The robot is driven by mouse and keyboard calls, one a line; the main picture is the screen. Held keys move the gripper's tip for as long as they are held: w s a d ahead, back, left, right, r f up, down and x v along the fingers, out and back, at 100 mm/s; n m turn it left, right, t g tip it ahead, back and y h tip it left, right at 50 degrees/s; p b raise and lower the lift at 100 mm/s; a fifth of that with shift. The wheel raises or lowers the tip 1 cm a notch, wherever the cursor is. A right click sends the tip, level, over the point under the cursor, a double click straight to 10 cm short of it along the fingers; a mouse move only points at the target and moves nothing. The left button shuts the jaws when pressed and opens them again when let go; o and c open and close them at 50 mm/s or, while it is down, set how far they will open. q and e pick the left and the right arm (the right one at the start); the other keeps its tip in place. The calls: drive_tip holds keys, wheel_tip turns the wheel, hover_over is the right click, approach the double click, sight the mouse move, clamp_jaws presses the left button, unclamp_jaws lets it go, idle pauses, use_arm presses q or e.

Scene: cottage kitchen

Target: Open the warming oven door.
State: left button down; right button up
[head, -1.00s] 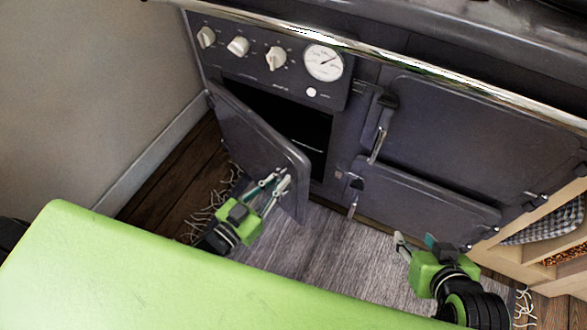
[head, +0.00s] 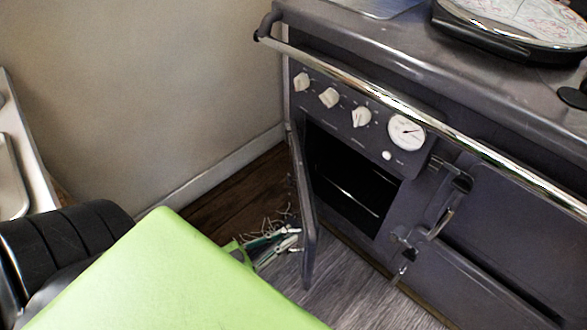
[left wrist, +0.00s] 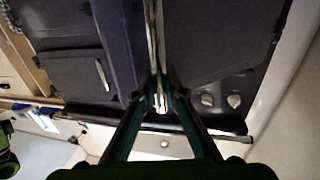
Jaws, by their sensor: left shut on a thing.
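The dark warming oven door (head: 303,205) is hinged at its left side and stands wide open, seen almost edge-on in the head view. The dark oven opening (head: 350,178) shows to its right. My left gripper (head: 289,240) is at the door's outer face, low near its free edge, partly hidden by my green body. In the left wrist view, my left gripper's fingers (left wrist: 162,103) are closed around a chrome bar, the door handle (left wrist: 154,45). My right gripper does not show in the head view.
A chrome rail (head: 370,88) runs along the stove front above the knobs and the white dial (head: 407,133). Another closed door (head: 515,215) is at right. The wall (head: 170,90) stands left of the door, with some bare wooden floor (head: 235,195) between.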

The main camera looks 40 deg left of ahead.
use_arm(q)
drive_tip(key=shift+s+a, duration=0.1)
idle(0.3)
drive_tip(key=c, duration=2)
unclamp_jaws()
drive_tip(key=shift+c, duration=0.2)
drive_tip(key=v, duration=0.7)
drive_tip(key=shift+s+a, duration=0.15)
drive_tip(key=shift+s, duration=0.1)
clamp_jaws()
drive_tip(key=shift+f, duration=0.1)
